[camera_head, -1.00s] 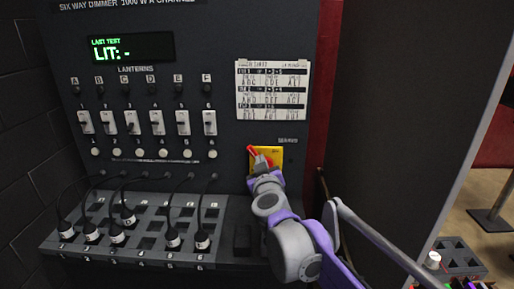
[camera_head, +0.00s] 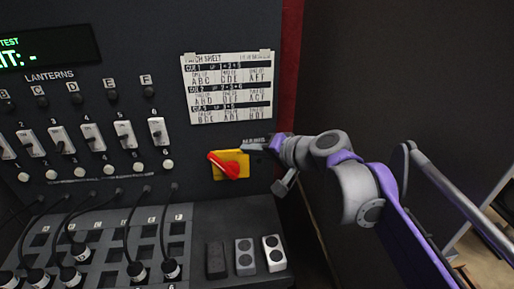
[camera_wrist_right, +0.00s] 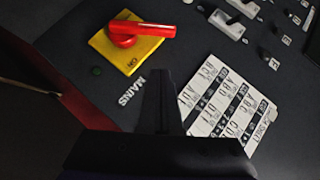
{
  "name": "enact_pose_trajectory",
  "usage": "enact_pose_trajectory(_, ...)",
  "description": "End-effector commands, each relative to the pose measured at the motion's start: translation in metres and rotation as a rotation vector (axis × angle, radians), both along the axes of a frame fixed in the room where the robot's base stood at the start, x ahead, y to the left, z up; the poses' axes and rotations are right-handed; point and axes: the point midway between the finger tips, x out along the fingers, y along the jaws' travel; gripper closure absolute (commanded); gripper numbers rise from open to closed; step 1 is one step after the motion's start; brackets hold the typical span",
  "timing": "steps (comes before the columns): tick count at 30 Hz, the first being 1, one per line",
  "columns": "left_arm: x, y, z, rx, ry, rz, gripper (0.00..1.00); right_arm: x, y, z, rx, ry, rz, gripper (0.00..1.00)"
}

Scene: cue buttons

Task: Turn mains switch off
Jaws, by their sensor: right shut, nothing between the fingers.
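The mains switch is a red rotary handle (camera_head: 224,166) on a yellow plate (camera_head: 240,156). In the head view the handle points up and left. In the right wrist view the red handle (camera_wrist_right: 140,31) lies across its yellow plate (camera_wrist_right: 112,55), with ON lettered at one edge and the MAINS label beside it. My right gripper (camera_head: 254,147) is shut and empty, just above and right of the handle, apart from it. Its fingers (camera_wrist_right: 161,92) point toward the panel beside the MAINS label in the wrist view. My left gripper is not in view.
A cue sheet (camera_head: 228,90) is fixed above the switch. A row of lantern switches (camera_head: 92,137) is to the left, with plugged cables (camera_head: 135,268) below. Blocks (camera_head: 244,258) sit on the ledge under the switch. A red post (camera_head: 288,60) edges the panel.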

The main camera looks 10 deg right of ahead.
Motion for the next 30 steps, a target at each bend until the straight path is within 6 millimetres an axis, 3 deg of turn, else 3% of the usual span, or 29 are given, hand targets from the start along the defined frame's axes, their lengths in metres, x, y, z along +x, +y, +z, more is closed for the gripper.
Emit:
enact_pose_trajectory(7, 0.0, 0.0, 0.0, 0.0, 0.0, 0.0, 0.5, 0.036, 0.032, -0.022, 0.0, -0.002, 0.002, 1.0)
enact_pose_trajectory(15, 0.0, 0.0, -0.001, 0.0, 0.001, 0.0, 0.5, 0.034, 0.057, -0.04, -0.001, -0.002, 0.001, 1.0)
enact_pose_trajectory(30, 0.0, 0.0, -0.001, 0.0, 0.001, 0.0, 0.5, 0.034, 0.06, -0.042, -0.006, -0.002, 0.0, 1.0)
